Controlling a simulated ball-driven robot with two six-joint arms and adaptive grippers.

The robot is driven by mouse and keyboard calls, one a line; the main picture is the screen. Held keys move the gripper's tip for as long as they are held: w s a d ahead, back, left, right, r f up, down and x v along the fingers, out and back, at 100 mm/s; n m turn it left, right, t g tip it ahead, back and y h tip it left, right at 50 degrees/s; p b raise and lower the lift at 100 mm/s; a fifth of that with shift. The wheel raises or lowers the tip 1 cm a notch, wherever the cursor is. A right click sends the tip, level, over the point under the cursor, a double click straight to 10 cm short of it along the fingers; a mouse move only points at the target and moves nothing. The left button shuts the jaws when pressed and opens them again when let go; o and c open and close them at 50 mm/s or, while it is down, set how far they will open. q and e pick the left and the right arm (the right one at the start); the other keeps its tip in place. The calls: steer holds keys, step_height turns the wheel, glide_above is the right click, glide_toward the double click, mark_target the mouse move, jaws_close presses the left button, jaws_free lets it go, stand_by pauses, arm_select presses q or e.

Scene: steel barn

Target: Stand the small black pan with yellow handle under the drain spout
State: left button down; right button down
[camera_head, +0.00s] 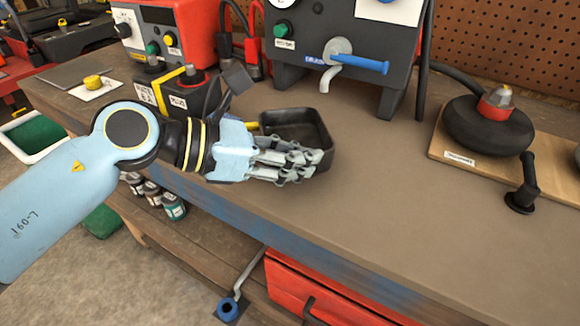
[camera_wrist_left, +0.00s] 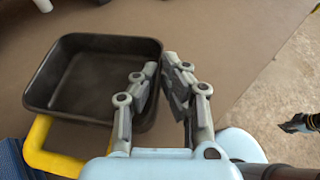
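The small black pan (camera_head: 296,124) sits on the brown bench, with its yellow handle (camera_head: 251,126) on its left side, partly hidden by my gripper. In the left wrist view the pan (camera_wrist_left: 85,80) is empty and its yellow handle (camera_wrist_left: 45,150) shows lower left. The grey drain spout (camera_head: 328,80), with a blue lever, sticks out of the dark machine behind the pan. The pan stands in front of the spout. My left gripper (camera_head: 312,157) is at the pan's near wall; its fingers (camera_wrist_left: 160,75) close on that wall from both sides.
The dark machine (camera_head: 390,60) stands on legs at the back. Left are a black box with labels (camera_head: 180,92) and a red unit (camera_head: 165,30). Right is a wooden board (camera_head: 550,165) with a round black device (camera_head: 480,128). The bench front right of the pan is clear.

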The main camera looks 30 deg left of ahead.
mark_target(324, 135)
arm_select(q)
steer(key=shift+w+d+f+b, duration=0.1)
steer(key=shift+w+b, duration=0.55)
steer(key=shift+w, duration=1.55)
steer(key=shift+w+d+f+b, duration=0.1)
steer(key=shift+w+b, duration=0.55)
steer(key=shift+w, duration=1.5)
steer(key=shift+f, duration=0.4)
steer(key=c, duration=1.4)
jaws_free()
steer(key=shift+s+a, duration=0.1)
steer(key=shift+a, duration=0.05)
steer(key=shift+s+a, duration=0.2)
steer(key=v, duration=1)
steer(key=shift+s+a+r, duration=0.35)
steer(key=shift+s+r, duration=0.05)
